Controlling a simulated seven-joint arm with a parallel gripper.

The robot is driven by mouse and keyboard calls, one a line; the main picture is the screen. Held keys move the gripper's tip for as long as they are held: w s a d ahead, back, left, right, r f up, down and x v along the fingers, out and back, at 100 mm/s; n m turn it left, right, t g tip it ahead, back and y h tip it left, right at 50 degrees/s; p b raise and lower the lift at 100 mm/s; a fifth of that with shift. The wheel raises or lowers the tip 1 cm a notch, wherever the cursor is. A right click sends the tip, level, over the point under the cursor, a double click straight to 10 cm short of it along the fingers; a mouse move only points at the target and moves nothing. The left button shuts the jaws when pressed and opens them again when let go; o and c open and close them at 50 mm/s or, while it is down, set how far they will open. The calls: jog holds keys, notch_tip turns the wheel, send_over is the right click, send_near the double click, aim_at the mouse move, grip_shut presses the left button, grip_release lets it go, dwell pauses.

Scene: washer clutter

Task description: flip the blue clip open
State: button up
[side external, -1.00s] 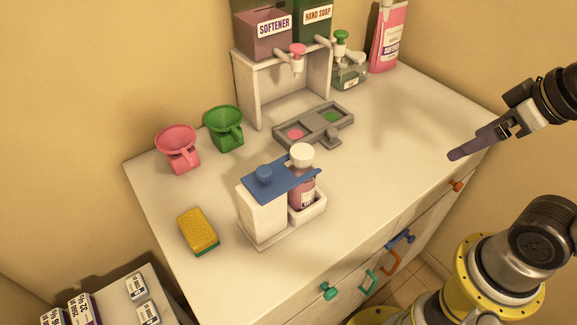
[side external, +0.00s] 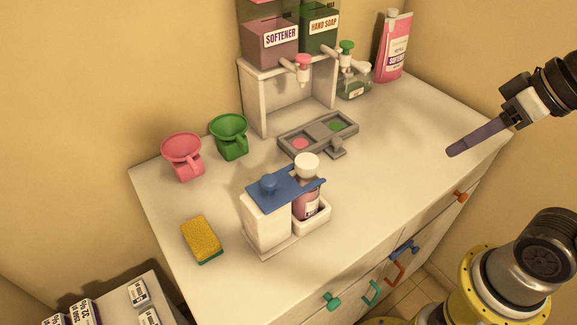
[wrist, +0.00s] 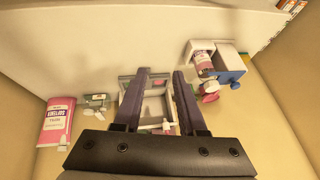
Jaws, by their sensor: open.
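The blue clip (side external: 284,187) is a flat blue plate with a round knob, lying level on top of a white block of the bottle stand (side external: 266,224). Its forked end reaches to the neck of a pink bottle (side external: 307,200) with a white cap, standing in the white holder. Whether the fork touches the neck is unclear. In the wrist view the blue clip (wrist: 229,76) shows at the right, partly hidden. My gripper (side external: 451,152) is well to the right of the clip, above the counter's right end, apart from it and empty. In the wrist view its fingers (wrist: 160,76) are spread.
The counter's right part is clear.

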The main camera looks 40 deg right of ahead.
jog(key=w+a+r+y, duration=0.1)
jog(key=w+a, duration=0.2)
jog(key=w+a+r+g+y, duration=0.1)
jog(key=w+a+r+y, duration=0.1)
jog(key=w+a, duration=0.1)
jog(key=w+a+r+g+y, duration=0.1)
jog(key=w+a, duration=0.2)
jog(key=shift+w+a+r+m+y, duration=0.15)
jog(key=shift+a+r+m+y, duration=0.15)
jog(key=shift+a+m, duration=0.1)
grip_shut()
jog(key=w+a+f+g+y, duration=0.1)
jog(key=w+a+f+g, duration=0.1)
jog(key=w+a, duration=0.3)
jog(key=shift+w+f+m+y, duration=0.3)
jog(key=shift+w+f, duration=0.25)
